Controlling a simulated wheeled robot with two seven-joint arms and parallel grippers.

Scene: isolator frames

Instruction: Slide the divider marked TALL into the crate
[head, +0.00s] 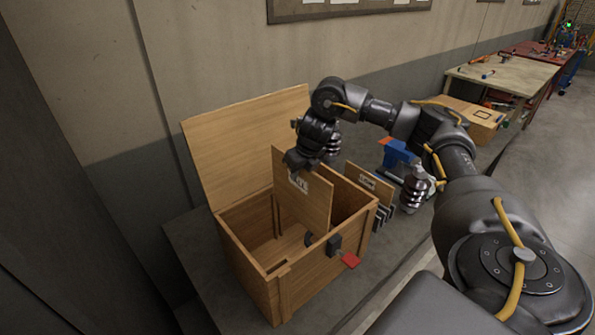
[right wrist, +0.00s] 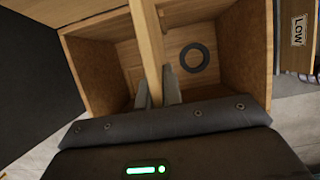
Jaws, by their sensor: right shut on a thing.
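The divider (head: 300,205) is an upright light wood panel with a white label near its top. My gripper partly covers the label, so I cannot read it fully. My right gripper (head: 302,163) is shut on its top edge. In the right wrist view the divider (right wrist: 147,40) stands between the fingers (right wrist: 158,92). The open wooden crate (head: 257,292) is below, its lid (head: 240,135) raised at the back. The divider hangs over the crate's opening; I cannot tell whether its lower edge is inside the guides. My left gripper is not in view.
A shorter panel marked LOW (head: 370,184) stands in a dark rack (head: 384,214) right of the crate; its label also shows in the wrist view (right wrist: 298,30). A dark ring (right wrist: 195,57) is inside the crate. A red tab (head: 350,260) sticks out in front.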

